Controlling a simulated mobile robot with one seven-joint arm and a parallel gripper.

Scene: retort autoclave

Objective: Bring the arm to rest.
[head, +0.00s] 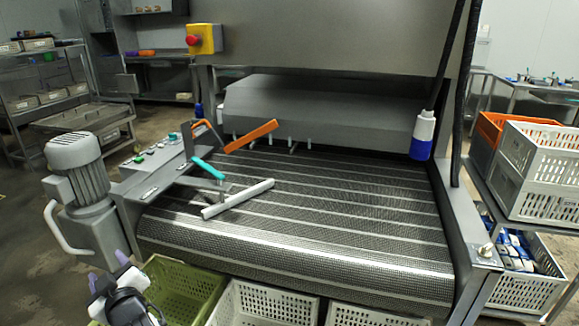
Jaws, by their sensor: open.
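My gripper (107,268) shows at the lower left in the head view, at the end of my white and black arm. Its two purple-grey fingertips stand apart, with nothing visible between them. It is in front of the grey motor's lower housing and left of the green crate (185,285), overlapping that crate's left edge in the picture. Most of my arm is outside the frame.
A mesh conveyor belt (330,225) fills the middle, with orange, teal and white bars over its left part. A grey motor (78,165) stands left. White crates (262,305) sit below the belt. Stacked crates (540,165) stand right. Open floor (30,240) lies far left.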

